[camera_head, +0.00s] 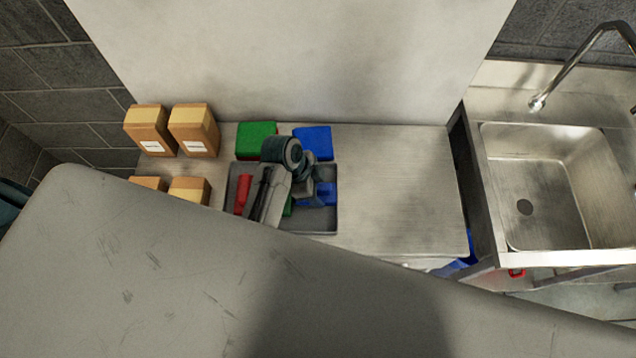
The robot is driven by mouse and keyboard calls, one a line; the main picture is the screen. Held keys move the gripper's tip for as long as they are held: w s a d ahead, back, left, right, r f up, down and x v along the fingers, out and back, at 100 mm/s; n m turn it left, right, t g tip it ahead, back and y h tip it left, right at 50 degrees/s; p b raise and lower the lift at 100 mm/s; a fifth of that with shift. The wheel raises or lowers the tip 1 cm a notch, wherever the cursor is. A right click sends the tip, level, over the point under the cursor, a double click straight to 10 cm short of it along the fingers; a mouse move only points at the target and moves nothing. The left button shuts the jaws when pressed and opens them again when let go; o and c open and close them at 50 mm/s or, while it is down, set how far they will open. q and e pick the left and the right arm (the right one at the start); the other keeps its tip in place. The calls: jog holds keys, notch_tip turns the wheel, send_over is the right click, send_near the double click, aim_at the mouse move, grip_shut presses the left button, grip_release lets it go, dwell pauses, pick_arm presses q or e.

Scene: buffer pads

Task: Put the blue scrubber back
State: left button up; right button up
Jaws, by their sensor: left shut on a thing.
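A blue scrubber (326,193) is at the right side of a grey tray (331,225) on the steel counter. My left gripper (312,197) is over the tray and shut on the blue scrubber. My arm partly hides the scrubber, and I cannot tell whether it touches the tray floor. A red scrubber (243,194) lies in the tray's left part. A green one (288,207) shows in the middle, mostly hidden by my arm. A green pad (256,140) and a blue pad (314,142) sit behind the tray. My right gripper is not in view.
Several brown boxes, such as this one (194,130), stand on the left of the counter. The steel counter (400,190) is clear right of the tray. A sink (560,185) with a tall tap (580,62) is at the far right. A pale wall panel (290,60) rises behind.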

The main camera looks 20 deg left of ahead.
pick_arm(q)
jog(key=o, duration=0.8)
jog(key=shift+s, duration=0.2)
jog(key=shift+o, duration=0.8)
jog(key=shift+s+r, duration=0.1)
jog(key=shift+s, duration=0.25)
jog(key=shift+w+r, duration=0.2)
jog(key=b+v, duration=0.2)
jog(key=v, duration=0.2)
jog(key=shift+a+r, duration=0.1)
jog(key=shift+a, duration=0.15)
jog(key=b+v, duration=0.1)
jog(key=v, duration=0.4)
jog(key=shift+p+v, duration=0.35)
jog(key=shift+v, duration=0.85)
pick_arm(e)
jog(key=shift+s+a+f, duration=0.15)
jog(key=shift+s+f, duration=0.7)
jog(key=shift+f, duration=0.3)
pick_arm(q)
jog(key=shift+s+d, duration=0.1)
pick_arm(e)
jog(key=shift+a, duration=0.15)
